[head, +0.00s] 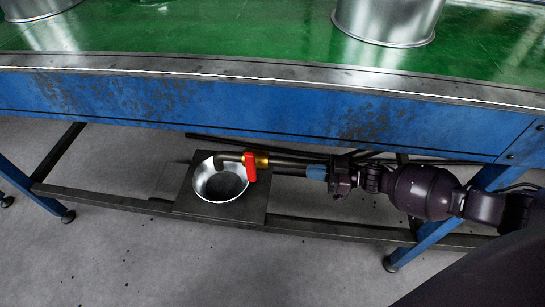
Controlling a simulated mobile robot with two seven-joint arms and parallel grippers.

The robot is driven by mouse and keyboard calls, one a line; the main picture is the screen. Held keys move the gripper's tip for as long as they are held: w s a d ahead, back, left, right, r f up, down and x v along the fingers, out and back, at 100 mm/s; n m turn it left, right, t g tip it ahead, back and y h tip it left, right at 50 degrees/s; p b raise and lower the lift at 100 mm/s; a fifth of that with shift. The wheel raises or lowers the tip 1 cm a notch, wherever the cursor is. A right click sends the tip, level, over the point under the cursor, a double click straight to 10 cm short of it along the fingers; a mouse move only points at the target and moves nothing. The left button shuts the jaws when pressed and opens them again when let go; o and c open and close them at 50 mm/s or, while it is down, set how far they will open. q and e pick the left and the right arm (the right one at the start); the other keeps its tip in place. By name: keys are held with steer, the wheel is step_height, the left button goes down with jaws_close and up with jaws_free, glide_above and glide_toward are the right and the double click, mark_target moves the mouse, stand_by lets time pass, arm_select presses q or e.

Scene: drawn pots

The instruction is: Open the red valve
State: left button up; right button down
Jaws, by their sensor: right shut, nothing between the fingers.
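The red valve handle (250,167) hangs down from a brass valve body (262,160) on a dark pipe below the table. The pipe's bent outlet (230,157) ends over a metal bowl (213,193), whose bottom looks dark grey. My right gripper (282,170) reaches in from the right, under the table and alongside the pipe. It is shut and empty, with its tips just right of the red handle. I cannot tell whether the tips touch the handle or the valve body. My left gripper is not in view.
The bowl stands on a dark square plate (250,203) over the lower frame bar (340,232). The blue table side (270,105) runs above the valve and arm. Metal pots, including a large one (387,20), stand on the green top. A blue leg (425,238) is at the right.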

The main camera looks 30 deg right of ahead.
mark_target(255, 165)
steer(key=b+x, duration=0.2)
steer(key=x, duration=1.1)
steer(key=shift+w+a, duration=0.25)
steer(key=shift+a, duration=0.1)
steer(key=shift+w, duration=0.1)
